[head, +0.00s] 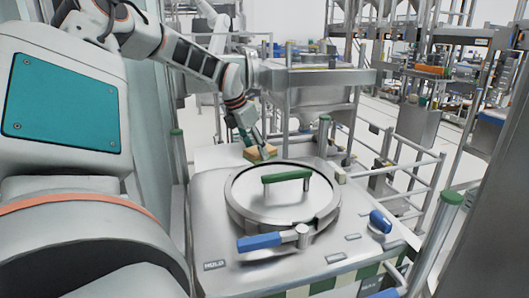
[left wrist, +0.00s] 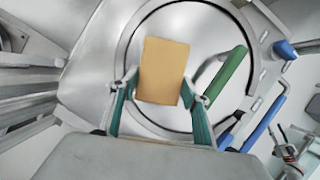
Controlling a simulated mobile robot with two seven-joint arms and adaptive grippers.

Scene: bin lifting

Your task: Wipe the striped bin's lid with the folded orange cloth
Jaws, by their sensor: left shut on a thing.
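The striped bin (head: 215,225) is a metal bin with green and white stripes along its front edge. Its round lid (head: 245,195) has a green bar handle (head: 287,176) and shows in the left wrist view too (left wrist: 205,45). My left gripper (head: 257,142) is at the far side of the lid, shut on the folded orange cloth (head: 262,153). In the left wrist view the cloth (left wrist: 163,65) is a tan-orange block between the two fingers, left of the green handle (left wrist: 225,75). I cannot tell whether the cloth touches the lid. My right gripper is out of view.
A blue-handled lever (head: 260,241) crosses the lid's front edge, and a blue knob (head: 380,221) sits at the bin's right corner. Metal rails and posts with green caps (head: 452,198) stand close around the bin. A steel hopper (head: 310,85) stands behind.

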